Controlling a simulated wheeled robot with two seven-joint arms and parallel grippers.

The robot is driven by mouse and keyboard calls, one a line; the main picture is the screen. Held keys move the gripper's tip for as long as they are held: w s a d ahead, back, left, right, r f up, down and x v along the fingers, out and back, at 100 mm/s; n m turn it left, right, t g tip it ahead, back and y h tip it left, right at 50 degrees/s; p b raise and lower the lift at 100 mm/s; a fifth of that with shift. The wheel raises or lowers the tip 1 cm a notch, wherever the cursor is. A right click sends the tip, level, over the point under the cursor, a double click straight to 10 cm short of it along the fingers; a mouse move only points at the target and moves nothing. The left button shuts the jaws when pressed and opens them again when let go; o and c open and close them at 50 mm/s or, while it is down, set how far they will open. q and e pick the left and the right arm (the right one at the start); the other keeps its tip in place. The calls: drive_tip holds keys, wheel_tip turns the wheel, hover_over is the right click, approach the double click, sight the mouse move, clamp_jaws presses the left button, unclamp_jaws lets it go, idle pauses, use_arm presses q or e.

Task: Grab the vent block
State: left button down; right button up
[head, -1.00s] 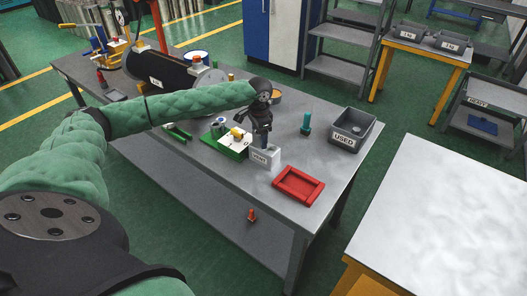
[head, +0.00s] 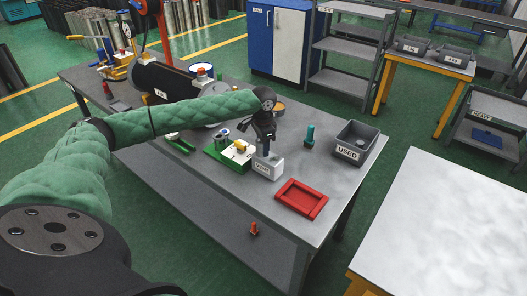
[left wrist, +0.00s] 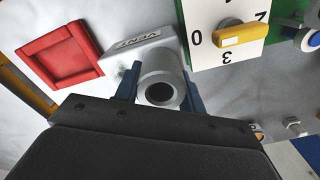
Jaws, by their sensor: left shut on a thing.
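The vent block (head: 267,166), a pale grey block with a "VENT" label, stands on the grey workbench just left of the red tray. In the left wrist view the block (left wrist: 128,58) shows its label and a grey cylinder (left wrist: 161,84) with a dark bore rising from it. My left gripper (head: 265,148) points down over the block. In the left wrist view its blue fingers (left wrist: 160,88) lie on both sides of the cylinder, shut on it. I cannot tell whether the block is clear of the bench. My right gripper is out of view.
A red tray (head: 301,199) lies right of the block. A green-based board with a yellow-handled dial (head: 240,146) is close on the left. A teal peg (head: 310,136) and a grey "USED" bin (head: 357,142) stand behind to the right. A white-topped table (head: 440,225) is at right.

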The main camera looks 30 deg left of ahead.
use_arm(q)
wheel_tip(320, 180, up, 2)
drive_tip(key=shift+r+b, duration=0.1)
drive_tip(key=shift+b, duration=0.55)
drive_tip(key=s+d+r+b, duration=0.1)
drive_tip(key=d+r+b, duration=0.2)
drive_tip(key=d+r, duration=0.4)
drive_tip(key=shift+s+d+r+b, duration=0.3)
drive_tip(key=shift+d+r+b, duration=0.1)
drive_tip(key=shift+d, duration=1.85)
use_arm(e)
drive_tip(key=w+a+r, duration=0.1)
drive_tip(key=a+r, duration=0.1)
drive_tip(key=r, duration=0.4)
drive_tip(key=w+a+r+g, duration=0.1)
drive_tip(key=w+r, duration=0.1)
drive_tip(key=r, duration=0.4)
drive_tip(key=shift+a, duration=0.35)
